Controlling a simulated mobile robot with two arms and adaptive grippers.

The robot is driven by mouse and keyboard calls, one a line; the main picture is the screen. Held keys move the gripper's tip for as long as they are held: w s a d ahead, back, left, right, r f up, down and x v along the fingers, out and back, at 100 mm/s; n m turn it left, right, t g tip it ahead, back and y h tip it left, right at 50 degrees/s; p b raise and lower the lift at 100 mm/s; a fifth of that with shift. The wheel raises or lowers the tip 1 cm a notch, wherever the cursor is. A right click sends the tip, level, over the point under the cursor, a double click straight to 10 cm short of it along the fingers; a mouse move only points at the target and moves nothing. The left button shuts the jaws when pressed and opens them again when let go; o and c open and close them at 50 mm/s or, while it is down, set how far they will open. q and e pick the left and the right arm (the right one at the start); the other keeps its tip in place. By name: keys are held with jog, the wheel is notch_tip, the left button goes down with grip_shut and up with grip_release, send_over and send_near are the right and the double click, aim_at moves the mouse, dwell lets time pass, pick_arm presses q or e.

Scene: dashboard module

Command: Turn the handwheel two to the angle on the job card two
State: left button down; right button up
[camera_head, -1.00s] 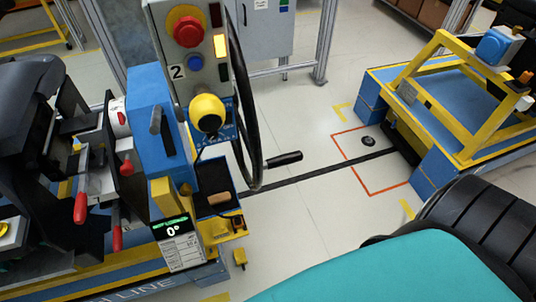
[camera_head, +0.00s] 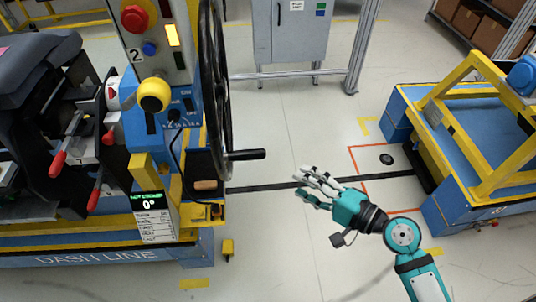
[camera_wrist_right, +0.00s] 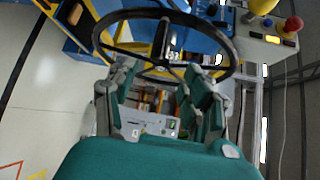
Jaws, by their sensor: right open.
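The handwheel two (camera_head: 221,112) is a black wheel, seen almost edge-on, on the right side of the panel marked 2. Its black crank handle (camera_head: 248,154) points right at the lower rim. The display (camera_head: 147,202) below it reads 0°. A card (camera_head: 154,225) with small print hangs under the display; I cannot read its angle. My right gripper (camera_head: 316,185) is open and empty, to the right of and below the handle, apart from it. In the right wrist view the wheel rim (camera_wrist_right: 228,42) spans beyond the open fingers (camera_wrist_right: 160,100). My left gripper is out of view.
The panel has a red button (camera_head: 134,18), a blue button (camera_head: 150,48) and a yellow knob (camera_head: 153,95). A yellow and blue frame (camera_head: 462,135) stands at right. A grey cabinet (camera_head: 290,35) is behind.

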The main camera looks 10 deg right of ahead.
jog(key=p, duration=0.2)
send_near(247, 155)
pick_arm(q)
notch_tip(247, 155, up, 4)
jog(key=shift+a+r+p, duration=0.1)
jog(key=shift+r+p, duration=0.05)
jog(key=shift+p, duration=0.95)
pick_arm(e)
jog(key=x, duration=0.7)
jog(key=f+x, duration=0.1)
jog(key=x, duration=0.3)
jog(key=shift+w+d, duration=0.25)
jog(key=shift+d, duration=0.1)
jog(key=shift+c, duration=0.3)
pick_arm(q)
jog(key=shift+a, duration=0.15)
pick_arm(e)
jog(key=shift+f, duration=0.1)
grip_shut()
